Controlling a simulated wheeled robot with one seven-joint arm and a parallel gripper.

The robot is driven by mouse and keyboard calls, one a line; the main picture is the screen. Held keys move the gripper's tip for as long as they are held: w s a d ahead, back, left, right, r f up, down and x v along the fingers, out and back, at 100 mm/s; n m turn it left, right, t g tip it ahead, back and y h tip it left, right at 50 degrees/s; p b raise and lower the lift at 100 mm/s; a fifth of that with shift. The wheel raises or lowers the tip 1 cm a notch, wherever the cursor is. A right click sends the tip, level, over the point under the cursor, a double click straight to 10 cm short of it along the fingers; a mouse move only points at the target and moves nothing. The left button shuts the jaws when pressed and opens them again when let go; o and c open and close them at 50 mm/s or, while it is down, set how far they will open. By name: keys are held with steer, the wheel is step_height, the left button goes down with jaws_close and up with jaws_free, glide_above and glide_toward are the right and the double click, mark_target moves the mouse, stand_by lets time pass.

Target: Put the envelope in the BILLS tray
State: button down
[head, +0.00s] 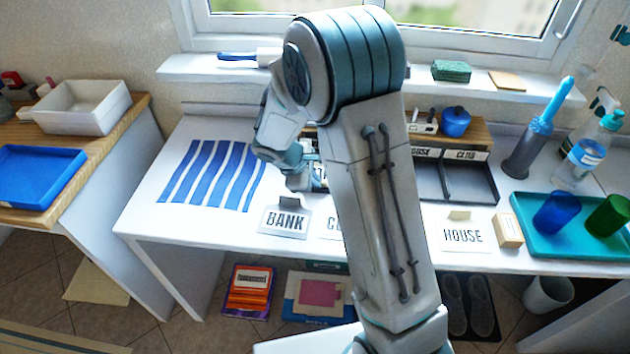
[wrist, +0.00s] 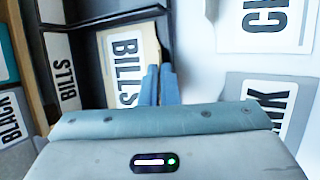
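The envelope (wrist: 125,62), tan with a white BILLS label, shows in the wrist view over a dark tray compartment. My gripper (wrist: 159,75) has its two blue-grey fingers close together at the envelope's right edge and appears shut on it there. The BILLS tray (wrist: 85,72) is the dark compartment beside the white BILLS label (wrist: 66,68). I cannot tell whether the envelope touches the tray floor. In the head view my arm hides the envelope and most of this tray.
The BANK envelope (head: 286,221) and HOUSE envelope (head: 464,236) lie near the table's front edge. Dark HOUSE and CLUB compartments (head: 470,187) are right of my arm. A blue-striped mat (head: 213,174) lies left. A teal tray (head: 540,238) with two cups stands right.

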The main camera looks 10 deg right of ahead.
steer(key=shift+s+f, duration=0.3)
steer(key=shift+f, duration=0.4)
steer(key=c, duration=1.6)
jaws_free()
steer(key=shift+w+a+r+p, duration=0.15)
steer(key=shift+a+r+p, duration=0.25)
steer(key=shift+r+p, duration=0.35)
steer(key=w+p+v, duration=0.1)
steer(key=p+v, duration=0.3)
steer(key=v, duration=0.3)
steer(key=shift+s+d+r, duration=0.25)
steer(key=shift+s+r, duration=0.05)
steer(key=shift+r, duration=0.1)
